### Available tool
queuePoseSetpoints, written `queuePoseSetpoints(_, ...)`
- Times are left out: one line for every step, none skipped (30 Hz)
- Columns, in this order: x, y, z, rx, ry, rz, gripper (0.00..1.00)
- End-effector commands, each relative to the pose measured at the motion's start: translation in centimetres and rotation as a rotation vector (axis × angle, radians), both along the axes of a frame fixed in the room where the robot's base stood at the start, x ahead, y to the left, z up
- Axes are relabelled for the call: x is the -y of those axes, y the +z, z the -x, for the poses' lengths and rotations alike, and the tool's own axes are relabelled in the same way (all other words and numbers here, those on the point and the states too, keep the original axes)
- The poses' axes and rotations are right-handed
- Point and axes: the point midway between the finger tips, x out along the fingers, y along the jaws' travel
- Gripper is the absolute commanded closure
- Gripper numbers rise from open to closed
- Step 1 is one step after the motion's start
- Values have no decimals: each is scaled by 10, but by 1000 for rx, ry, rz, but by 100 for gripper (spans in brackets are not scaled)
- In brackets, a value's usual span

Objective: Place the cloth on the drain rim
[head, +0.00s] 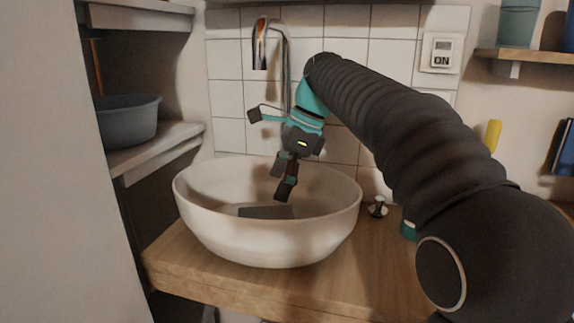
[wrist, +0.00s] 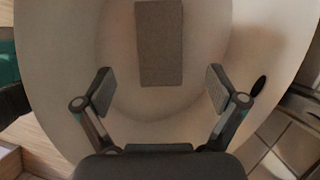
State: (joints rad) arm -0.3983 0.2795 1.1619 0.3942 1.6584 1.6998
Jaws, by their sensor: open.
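A dark grey-brown rectangular piece, apparently the cloth (head: 265,212), lies low inside the white basin. In the wrist view the cloth (wrist: 160,45) is flat, beyond my fingertips and between their lines. My gripper (head: 284,182) is over the basin, pointing down, and in the head view its fingers overlap the cloth's upper right. In the wrist view my gripper (wrist: 160,88) is open and empty, with nothing between its fingers. The round white basin (head: 265,245) stands on a wooden counter.
A tap (head: 262,45) rises behind the basin against white tiles. A small metal knob (head: 377,207) stands on the counter (head: 340,275) to the right. Shelves with a grey tub (head: 130,120) are at the left. Another shelf (head: 535,56) is at the upper right.

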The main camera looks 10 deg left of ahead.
Motion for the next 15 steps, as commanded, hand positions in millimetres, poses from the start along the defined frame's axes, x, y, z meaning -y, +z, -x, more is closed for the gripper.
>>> queuePoseSetpoints(3, 8, -2, 2, -1, -1, 5)
queuePoseSetpoints(5, 13, -3, 3, -1, -1, 5)
queuePoseSetpoints(7, 19, -3, 2, 0, -1, 5)
queuePoseSetpoints(8, 22, -4, 2, 0, -1, 5)
queuePoseSetpoints(10, 25, -4, 2, 0, -1, 5)
queuePoseSetpoints(11, 29, -4, 1, 1, 0, 5)
queuePoseSetpoints(12, 31, -5, 2, 0, -1, 5)
queuePoseSetpoints(13, 33, -5, 2, 0, -1, 5)
queuePoseSetpoints(14, 35, -5, 0, 1, 0, 5)
queuePoseSetpoints(14, 36, -5, 0, 1, 0, 5)
queuePoseSetpoints(15, 37, -5, 0, 1, 0, 5)
queuePoseSetpoints(15, 39, -5, 0, 1, 0, 5)
queuePoseSetpoints(15, 39, -5, 0, 1, 0, 5)
queuePoseSetpoints(15, 39, -5, 0, 1, 0, 5)
queuePoseSetpoints(15, 40, -5, 0, 1, 0, 5)
